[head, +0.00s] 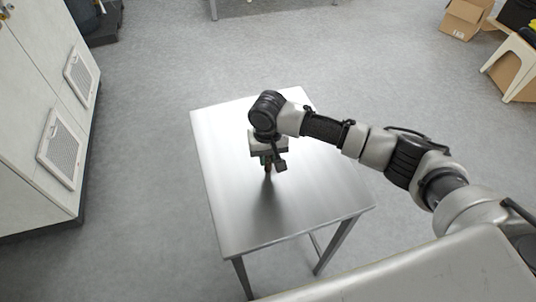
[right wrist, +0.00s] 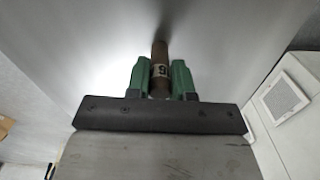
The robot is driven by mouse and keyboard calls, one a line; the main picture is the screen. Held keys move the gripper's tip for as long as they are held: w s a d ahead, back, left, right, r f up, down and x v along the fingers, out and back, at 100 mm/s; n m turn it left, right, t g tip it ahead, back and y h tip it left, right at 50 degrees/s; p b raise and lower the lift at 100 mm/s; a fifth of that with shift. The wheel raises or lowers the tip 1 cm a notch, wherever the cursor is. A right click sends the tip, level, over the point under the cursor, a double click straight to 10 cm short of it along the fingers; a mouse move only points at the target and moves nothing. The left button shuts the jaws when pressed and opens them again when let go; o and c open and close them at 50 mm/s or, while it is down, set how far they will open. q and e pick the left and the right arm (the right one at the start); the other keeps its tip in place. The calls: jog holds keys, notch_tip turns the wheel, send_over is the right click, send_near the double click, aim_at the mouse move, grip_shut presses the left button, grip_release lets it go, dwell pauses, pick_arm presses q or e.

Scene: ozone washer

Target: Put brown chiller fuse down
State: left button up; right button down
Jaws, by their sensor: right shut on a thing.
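The brown chiller fuse (right wrist: 159,58) is a brown cylinder with a pale marked band. It sits between the green fingers of my right gripper (right wrist: 160,80) in the right wrist view, and its far end reaches past the fingertips. In the head view my right gripper (head: 268,164) points down over the middle of a metal table (head: 230,225). A small reddish-brown bit of the fuse shows below the fingers. I cannot tell whether the fuse touches the tabletop. My left gripper is not in view.
The tabletop around my gripper is bare. White cabinets (head: 30,110) with vents stand at the left. A cardboard box (head: 464,18) and a pale stool (head: 513,62) are at the upper right. Grey floor (head: 150,110) lies open around the table.

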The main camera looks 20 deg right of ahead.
jog(key=c, duration=1)
grip_release()
notch_tip(320, 180, up, 12)
jog(key=shift+r+b, duration=0.1)
jog(key=shift+b, duration=0.4)
